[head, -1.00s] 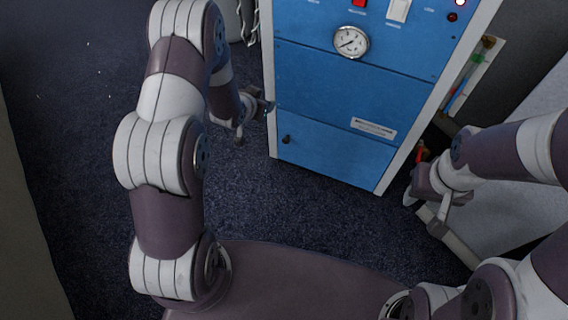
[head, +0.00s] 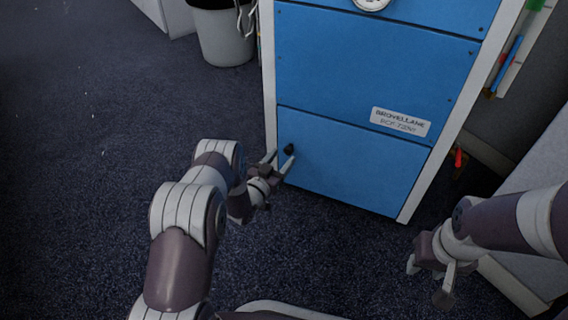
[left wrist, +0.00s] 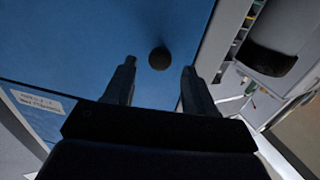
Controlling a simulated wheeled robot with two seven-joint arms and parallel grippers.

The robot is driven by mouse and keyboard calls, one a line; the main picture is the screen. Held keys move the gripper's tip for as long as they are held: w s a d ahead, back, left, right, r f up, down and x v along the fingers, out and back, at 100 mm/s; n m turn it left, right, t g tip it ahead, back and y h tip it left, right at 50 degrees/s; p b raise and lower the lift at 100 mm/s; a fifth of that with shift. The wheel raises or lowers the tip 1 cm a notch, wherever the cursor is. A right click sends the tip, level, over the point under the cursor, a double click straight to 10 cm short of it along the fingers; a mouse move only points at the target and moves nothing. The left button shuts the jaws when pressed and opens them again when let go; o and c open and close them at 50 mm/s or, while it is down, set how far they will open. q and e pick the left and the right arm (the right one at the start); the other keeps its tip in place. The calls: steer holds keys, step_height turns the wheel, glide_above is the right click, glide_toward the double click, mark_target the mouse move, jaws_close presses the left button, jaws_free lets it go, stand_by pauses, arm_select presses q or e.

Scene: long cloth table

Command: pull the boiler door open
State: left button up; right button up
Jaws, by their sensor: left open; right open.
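The boiler's blue lower door (head: 350,165) is closed, flush in the white-edged cabinet front. Its small dark round knob (head: 289,149) sits near the door's upper left corner. My left gripper (head: 281,165) is open, with its fingers pointing at the door close to the knob. In the left wrist view the knob (left wrist: 159,58) shows just beyond and between the two open fingertips (left wrist: 157,75), against the blue panel. I cannot tell whether the fingers touch the door. My right gripper (head: 430,278) is open and empty, low at the right, away from the door.
A blue panel (head: 370,70) with a white label (head: 400,122) lies above the door. A grey bin (head: 222,35) stands behind at left. A pale box-like unit (head: 530,215) stands at right. The dark carpet (head: 90,180) left of the boiler is clear.

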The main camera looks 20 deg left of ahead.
arm_select(q)
steer(key=shift+b+x, duration=0.3)
steer(key=shift+x, duration=0.9)
jaws_close()
steer(key=shift+s, duration=0.1)
